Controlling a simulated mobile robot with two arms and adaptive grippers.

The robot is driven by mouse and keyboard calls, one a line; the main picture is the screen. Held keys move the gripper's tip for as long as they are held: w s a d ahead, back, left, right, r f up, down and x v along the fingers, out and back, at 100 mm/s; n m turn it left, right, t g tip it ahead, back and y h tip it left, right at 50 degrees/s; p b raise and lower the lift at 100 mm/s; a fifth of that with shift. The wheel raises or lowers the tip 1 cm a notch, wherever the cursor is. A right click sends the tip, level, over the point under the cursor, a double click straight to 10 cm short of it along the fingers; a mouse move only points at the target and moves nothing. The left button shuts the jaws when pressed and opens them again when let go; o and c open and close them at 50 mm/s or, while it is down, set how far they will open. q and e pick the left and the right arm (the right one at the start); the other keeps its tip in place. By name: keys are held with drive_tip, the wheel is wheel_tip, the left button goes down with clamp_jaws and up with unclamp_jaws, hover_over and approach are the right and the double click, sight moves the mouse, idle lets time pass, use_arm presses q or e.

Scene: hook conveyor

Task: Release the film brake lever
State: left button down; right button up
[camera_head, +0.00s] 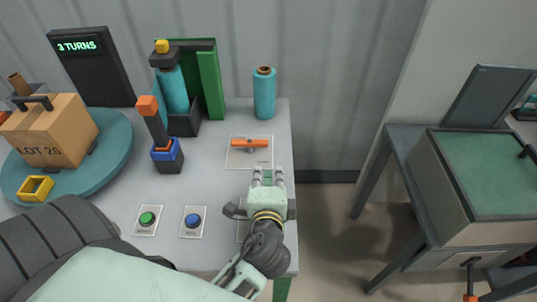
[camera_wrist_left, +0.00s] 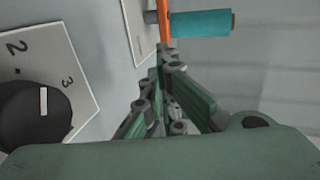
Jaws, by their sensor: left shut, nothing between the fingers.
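An orange lever (camera_head: 250,143) lies crosswise on a white label plate (camera_head: 262,160) on the grey table; its label is too small to read. The lever also shows upright at the top of the left wrist view (camera_wrist_left: 165,18). Another lever, with an orange knob (camera_head: 147,106) on a dark arm, stands tilted on a blue and black base to the left. I cannot tell from labels which is the film brake lever. My left gripper (camera_head: 268,178) is shut and empty, just in front of the orange lever's plate and apart from it. My right gripper is not in view.
A black dial (camera_wrist_left: 38,112) on a numbered plate lies beside my left gripper. Green (camera_head: 147,218) and blue (camera_head: 193,220) buttons sit left of it. A teal film roll (camera_head: 264,94) stands behind the lever. A turntable (camera_head: 113,160) carries a carton (camera_head: 50,132).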

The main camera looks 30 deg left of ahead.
sight(268, 161)
use_arm(q)
drive_tip(key=shift+w+a, duration=0.15)
drive_tip(key=shift+w, duration=0.15)
drive_tip(key=p+x, duration=0.1)
drive_tip(key=x, duration=0.7)
drive_tip(key=shift+f+p, duration=0.2)
drive_tip(key=shift+p, duration=0.2)
drive_tip(key=shift+w+a+f, duration=0.2)
drive_tip(key=shift+w+a, duration=0.2)
drive_tip(key=shift+w, duration=0.1)
drive_tip(key=shift+w, duration=0.1)
drive_tip(key=shift+a+f+n+g, duration=0.1)
drive_tip(key=shift+n+g, duration=0.2)
